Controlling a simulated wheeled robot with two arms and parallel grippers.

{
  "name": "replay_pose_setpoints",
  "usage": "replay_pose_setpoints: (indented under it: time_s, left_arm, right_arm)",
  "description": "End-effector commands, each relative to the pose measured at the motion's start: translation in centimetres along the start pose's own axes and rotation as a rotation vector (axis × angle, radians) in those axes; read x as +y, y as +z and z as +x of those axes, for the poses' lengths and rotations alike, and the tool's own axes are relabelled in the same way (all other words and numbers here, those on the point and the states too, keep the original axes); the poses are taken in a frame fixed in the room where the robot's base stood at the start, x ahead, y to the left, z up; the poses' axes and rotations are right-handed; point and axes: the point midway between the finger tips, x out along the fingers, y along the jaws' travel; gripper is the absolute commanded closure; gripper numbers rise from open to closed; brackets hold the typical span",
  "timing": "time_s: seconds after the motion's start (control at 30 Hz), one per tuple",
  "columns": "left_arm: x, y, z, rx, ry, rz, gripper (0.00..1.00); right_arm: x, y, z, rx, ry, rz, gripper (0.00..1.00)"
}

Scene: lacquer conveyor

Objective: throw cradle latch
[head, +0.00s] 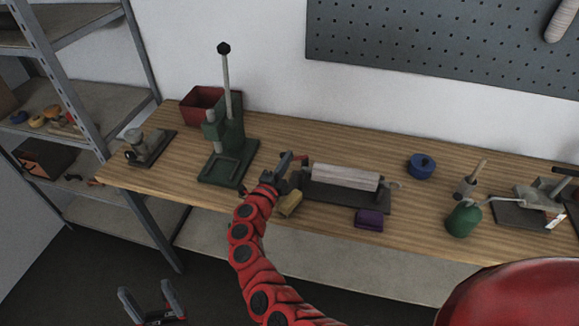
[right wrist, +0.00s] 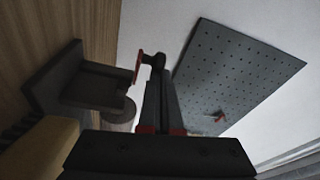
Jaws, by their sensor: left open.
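The cradle (head: 320,195) stands mid-bench, a dark base with a pale roller (head: 346,177) lying across it. A red latch piece (head: 300,157) shows at its left end, and a red piece also shows in the right wrist view (right wrist: 137,66). My right gripper (head: 286,162) is at this left end, right beside the red piece. In the right wrist view its fingers (right wrist: 160,85) are close together, with their tips against or very near the latch. I cannot tell whether anything is between them. My left gripper (head: 150,304) is open and empty, low at the left, away from the bench.
A yellow block (head: 290,204) lies by my right gripper, and a purple block (head: 369,219) at the front. A green lever press (head: 229,150) and red bin (head: 201,104) stand left. Shelving (head: 150,65) stands left.

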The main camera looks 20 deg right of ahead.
Motion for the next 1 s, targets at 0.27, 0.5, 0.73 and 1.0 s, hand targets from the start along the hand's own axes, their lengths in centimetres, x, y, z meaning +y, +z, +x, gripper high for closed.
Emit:
replay_pose_setpoints:
  time_s: [0.27, 0.5, 0.73, 1.0]
  left_arm:
    - [0.1, 0.3, -1.8, 0.000, 0.000, 0.000, 0.31]
    - [0.1, 0.4, -2.2, 0.000, 0.000, 0.000, 0.31]
    - [0.1, 0.4, -2.2, 0.000, 0.000, 0.000, 0.31]
    - [0.1, 0.4, -2.2, 0.000, 0.000, 0.000, 0.31]
  right_arm:
    - [0.2, 1.0, 0.4, -0.005, 0.002, -0.001, 1.00]
    - [0.0, 1.3, 0.6, -0.007, 0.002, 0.000, 1.00]
    - [-0.1, 1.4, 0.6, -0.009, 0.001, 0.000, 1.00]
    - [-0.2, 1.4, 0.6, -0.010, 0.000, 0.001, 1.00]
